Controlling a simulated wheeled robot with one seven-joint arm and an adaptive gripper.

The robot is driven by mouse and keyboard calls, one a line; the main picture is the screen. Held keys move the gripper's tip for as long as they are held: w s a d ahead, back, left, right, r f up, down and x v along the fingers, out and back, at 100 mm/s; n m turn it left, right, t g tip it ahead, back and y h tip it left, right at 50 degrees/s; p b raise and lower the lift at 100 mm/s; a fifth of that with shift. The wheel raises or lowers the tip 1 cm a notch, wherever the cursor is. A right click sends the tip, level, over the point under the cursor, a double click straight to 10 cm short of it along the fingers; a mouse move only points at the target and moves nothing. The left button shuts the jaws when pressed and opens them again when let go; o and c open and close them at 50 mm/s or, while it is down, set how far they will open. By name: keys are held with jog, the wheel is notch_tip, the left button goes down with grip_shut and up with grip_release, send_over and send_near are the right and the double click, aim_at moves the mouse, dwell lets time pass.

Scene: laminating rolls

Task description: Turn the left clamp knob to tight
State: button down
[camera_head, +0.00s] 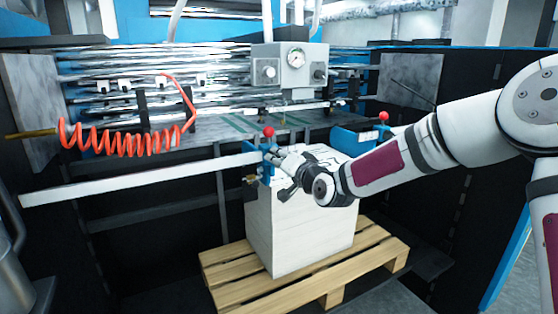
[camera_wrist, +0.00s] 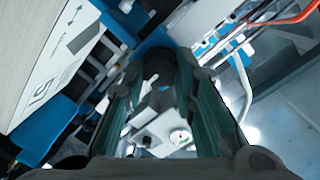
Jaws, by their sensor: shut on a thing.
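The left clamp is a blue block (camera_head: 265,170) with a red ball (camera_head: 268,131) on top, at the near left corner of the paper stack. My gripper (camera_head: 275,156) reaches it from the right. In the wrist view my two fingers (camera_wrist: 160,72) are shut on a dark round knob (camera_wrist: 158,61) at the blue clamp. The knob sits between the fingertips. In the head view the gripper hides this knob. The pictures show no mark telling how tight it is.
A white stack of sheets (camera_head: 290,235) stands on a wooden pallet (camera_head: 235,290) below my gripper. A long pale bar (camera_head: 140,180) runs left from the clamp. A second blue clamp (camera_head: 345,141) is to the right. An orange coiled hose (camera_head: 125,142) hangs at left.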

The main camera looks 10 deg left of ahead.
jog(key=c, duration=1.3)
grip_release()
jog(key=f+v, duration=0.1)
jog(key=v, duration=1.1)
jog(key=shift+r, duration=0.4)
